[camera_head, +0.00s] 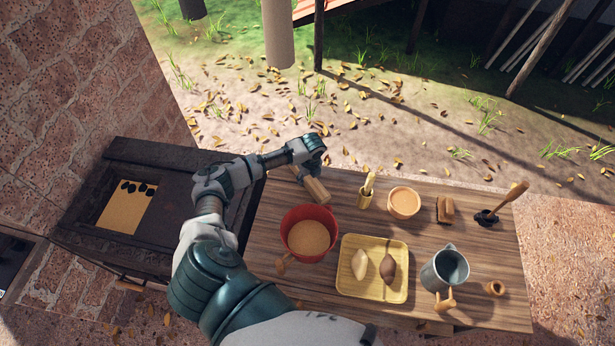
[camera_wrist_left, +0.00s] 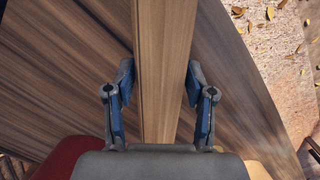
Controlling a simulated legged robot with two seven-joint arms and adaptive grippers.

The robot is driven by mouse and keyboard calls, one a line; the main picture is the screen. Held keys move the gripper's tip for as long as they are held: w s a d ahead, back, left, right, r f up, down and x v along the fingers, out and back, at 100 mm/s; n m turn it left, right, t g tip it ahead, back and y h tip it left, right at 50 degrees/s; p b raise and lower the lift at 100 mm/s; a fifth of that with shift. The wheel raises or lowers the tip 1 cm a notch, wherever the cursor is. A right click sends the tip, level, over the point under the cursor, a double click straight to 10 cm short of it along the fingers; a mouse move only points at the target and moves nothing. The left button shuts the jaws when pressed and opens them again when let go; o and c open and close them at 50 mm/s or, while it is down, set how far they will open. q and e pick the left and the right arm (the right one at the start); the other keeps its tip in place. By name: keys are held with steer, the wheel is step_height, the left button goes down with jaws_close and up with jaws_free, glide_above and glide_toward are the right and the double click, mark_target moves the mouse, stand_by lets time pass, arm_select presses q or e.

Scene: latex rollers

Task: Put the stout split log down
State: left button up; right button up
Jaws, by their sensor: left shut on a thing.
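The stout split log (camera_head: 316,190) is a pale brown piece of wood near the far left part of the table (camera_head: 335,220). My left gripper (camera_head: 311,165) is shut on it from above. In the left wrist view, the log (camera_wrist_left: 165,50) runs up the picture between the two fingers of the left gripper (camera_wrist_left: 160,80), one on each side. The wooden tabletop lies beneath it. I cannot tell whether the log touches the table. My right gripper is not in view.
A red bowl of grain (camera_head: 309,238) stands close to the log. A dark cabinet (camera_head: 165,158) adjoins the left.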

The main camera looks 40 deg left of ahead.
mark_target(310, 177)
arm_select(q)
steer(key=o, duration=1.4)
steer(key=shift+c, duration=0.2)
step_height(310, 177, up, 12)
steer(key=d, duration=0.1)
steer(key=shift+s+d, duration=0.15)
steer(key=shift+s, duration=0.05)
